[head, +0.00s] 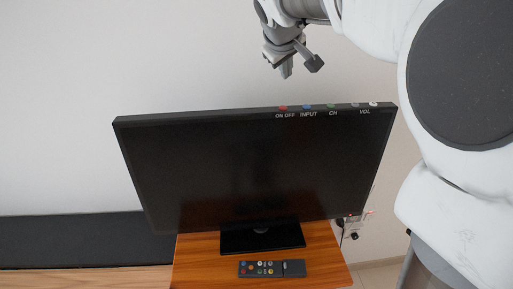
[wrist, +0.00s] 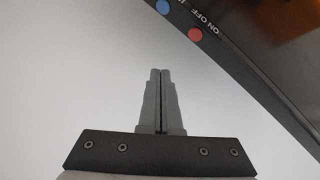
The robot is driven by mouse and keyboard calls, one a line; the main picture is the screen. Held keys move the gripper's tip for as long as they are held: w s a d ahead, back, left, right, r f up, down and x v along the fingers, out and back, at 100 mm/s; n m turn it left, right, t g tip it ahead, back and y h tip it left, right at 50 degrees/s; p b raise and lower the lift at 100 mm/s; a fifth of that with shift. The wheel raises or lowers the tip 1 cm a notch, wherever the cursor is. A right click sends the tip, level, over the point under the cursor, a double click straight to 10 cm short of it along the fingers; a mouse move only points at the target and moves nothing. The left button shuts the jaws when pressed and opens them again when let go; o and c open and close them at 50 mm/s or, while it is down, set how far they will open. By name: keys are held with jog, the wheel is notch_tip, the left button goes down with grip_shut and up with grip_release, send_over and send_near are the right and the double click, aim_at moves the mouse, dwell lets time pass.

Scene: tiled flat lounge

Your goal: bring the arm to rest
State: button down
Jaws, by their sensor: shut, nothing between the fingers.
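My gripper (head: 286,71) hangs in the air above the top edge of the television, pointing down, with the pale wall behind it. In the wrist view my gripper (wrist: 160,72) shows its two grey fingers pressed together with nothing between them. My white arm comes in from the right of the head view. The fingertips are apart from the television (head: 250,165), whose top edge carries coloured buttons marked ON OFF, INPUT, CH and VOL. A red button (wrist: 195,34) and a blue button (wrist: 163,6) show at the upper right of the wrist view.
The television stands on a wooden table (head: 200,265) with a dark remote (head: 271,268) in front of its base. A long black surface (head: 80,240) lies at the left. A wall socket with cables (head: 352,228) is at the right. The wall area above the television's left side is clear.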

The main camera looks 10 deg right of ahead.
dwell(0.4)
jog(key=s+f+m+g+y, duration=0.1)
jog(key=s+f, duration=0.4)
jog(key=s, duration=0.6)
jog(key=s+f+m+g+y+b, duration=0.1)
jog(key=s+f, duration=0.4)
jog(key=s, duration=0.6)
jog(key=s+f+m+g+b, duration=0.1)
jog(key=s+f+m, duration=0.2)
jog(key=s, duration=0.8)
notch_tip(320, 180, down, 2)
jog(key=shift+f+y, duration=0.25)
jog(key=shift+y, duration=0.15)
jog(key=shift+s+d, duration=0.15)
